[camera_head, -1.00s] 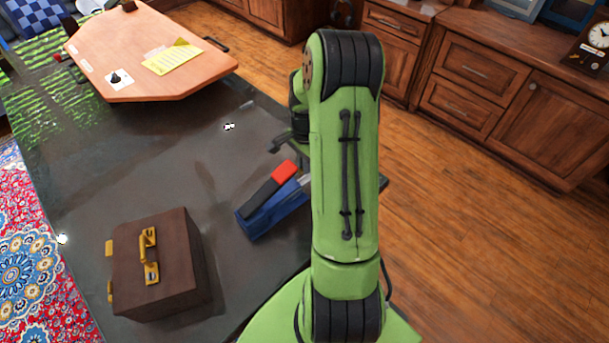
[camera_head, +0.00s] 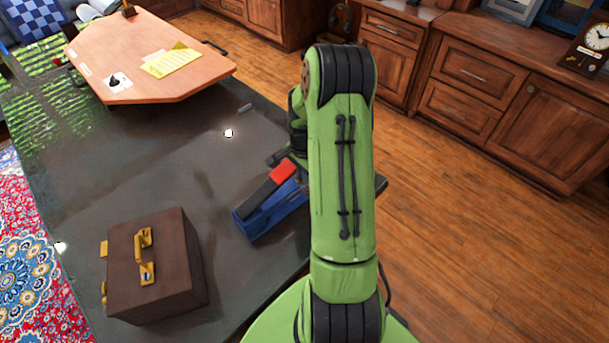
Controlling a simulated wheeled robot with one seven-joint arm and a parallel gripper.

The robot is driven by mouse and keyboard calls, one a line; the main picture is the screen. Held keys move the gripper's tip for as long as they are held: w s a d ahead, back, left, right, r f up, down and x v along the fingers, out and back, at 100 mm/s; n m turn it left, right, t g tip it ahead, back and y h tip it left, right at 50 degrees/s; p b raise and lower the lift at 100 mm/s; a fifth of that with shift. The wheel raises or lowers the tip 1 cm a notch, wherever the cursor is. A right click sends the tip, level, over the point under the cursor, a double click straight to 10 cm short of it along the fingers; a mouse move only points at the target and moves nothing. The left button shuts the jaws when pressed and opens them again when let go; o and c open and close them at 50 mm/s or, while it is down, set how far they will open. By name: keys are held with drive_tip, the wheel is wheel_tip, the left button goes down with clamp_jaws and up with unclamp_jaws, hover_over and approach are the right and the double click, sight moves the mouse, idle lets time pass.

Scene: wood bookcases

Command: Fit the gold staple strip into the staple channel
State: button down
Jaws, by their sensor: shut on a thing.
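A stapler (camera_head: 265,212) with a blue body lies on the dark table, angled up to the right. Its top part is black with a red end (camera_head: 283,171). The right end of the stapler is hidden behind my green arm, and I cannot make out its staple channel. My gripper (camera_head: 278,158) shows only in part, as dark pieces left of my arm, just above the red end in the picture. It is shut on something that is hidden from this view. I cannot make out the gold staple strip. Whether the gripper touches the stapler cannot be told.
A brown case (camera_head: 180,265) with gold handle and clasps stands at the table's front left. A wooden board (camera_head: 150,60) with a yellow paper lies at the back. A small grey bar (camera_head: 246,107) lies near it. The dark tabletop (camera_head: 130,165) between them is mostly clear.

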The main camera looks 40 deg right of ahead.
drive_tip(key=c, duration=1.2)
unclamp_jaws()
drive_tip(key=shift+s+a+f, duration=0.25)
drive_tip(key=shift+s+f, duration=0.15)
drive_tip(key=shift+f, duration=0.35)
drive_tip(key=shift+c, duration=0.2)
drive_tip(key=a+r+n+p, duration=0.1)
drive_tip(key=r, duration=0.5)
drive_tip(key=a+r+p, duration=0.1)
drive_tip(key=r, duration=0.5)
drive_tip(key=w+a+r+n+p, duration=0.1)
drive_tip(key=r, duration=0.5)
drive_tip(key=shift+a+r+n, duration=0.2)
drive_tip(key=shift+n, duration=0.1)
drive_tip(key=s+a+r+n+t+h, duration=0.1)
drive_tip(key=s+a+r+n+t, duration=0.15)
drive_tip(key=a+r+n, duration=0.4)
drive_tip(key=s+a+r+n+t, duration=0.1)
drive_tip(key=s+a+n, duration=0.2)
drive_tip(key=s+a, duration=0.1)
drive_tip(key=s+a+r+n, duration=0.2)
drive_tip(key=s+a+n, duration=0.1)
drive_tip(key=s+a, duration=0.1)
drive_tip(key=s+a+r+n+t+y, duration=0.1)
drive_tip(key=s+a+r+n, duration=0.1)
drive_tip(key=s+a+n, duration=0.1)
drive_tip(key=shift+s+a+r+t, duration=0.15)
drive_tip(key=shift+s+a+t, duration=0.2)
drive_tip(key=shift+s+a, duration=0.65)
